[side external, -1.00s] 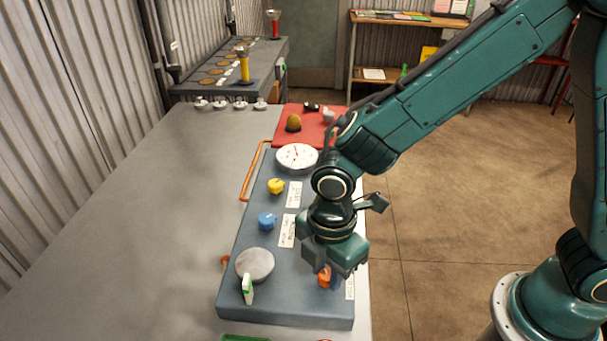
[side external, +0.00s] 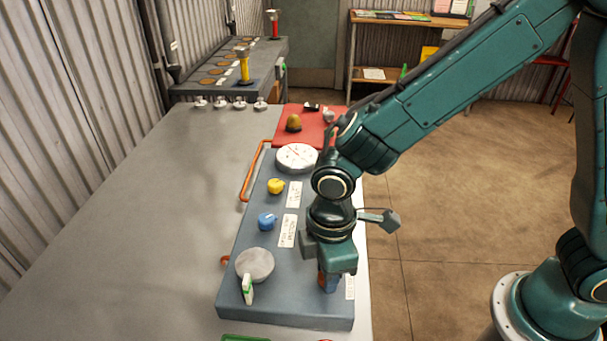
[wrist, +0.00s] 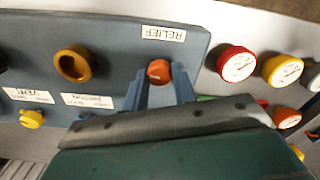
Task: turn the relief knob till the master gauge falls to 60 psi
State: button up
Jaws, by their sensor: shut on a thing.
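The orange-red relief knob (wrist: 159,72) sits near the panel's edge, below a label (wrist: 163,33) reading RELIEF. My gripper (wrist: 160,82) is shut on it, with one finger on each side. In the side external view my gripper (side external: 329,283) points down at the near right of the blue-grey panel (side external: 290,309) and mostly hides the knob. The white dial (side external: 297,157) at the panel's far end seems to be the master gauge. Its needle shows faintly, but its reading is too small to tell.
A yellow knob (side external: 275,186) and a blue knob (side external: 266,221) stand on the panel left of my gripper. A grey disc (side external: 255,264) with a green-and-white piece is nearby. A red mat (side external: 286,128) lies behind the panel. The bench's left side is clear.

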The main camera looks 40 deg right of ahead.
jog(key=shift+m, duration=0.9)
jog(key=o, duration=1)
jog(key=shift+r, duration=0.15)
notch_tip(320, 180, up, 14)
jog(key=shift+f, duration=0.2)
jog(key=shift+d, duration=0.1)
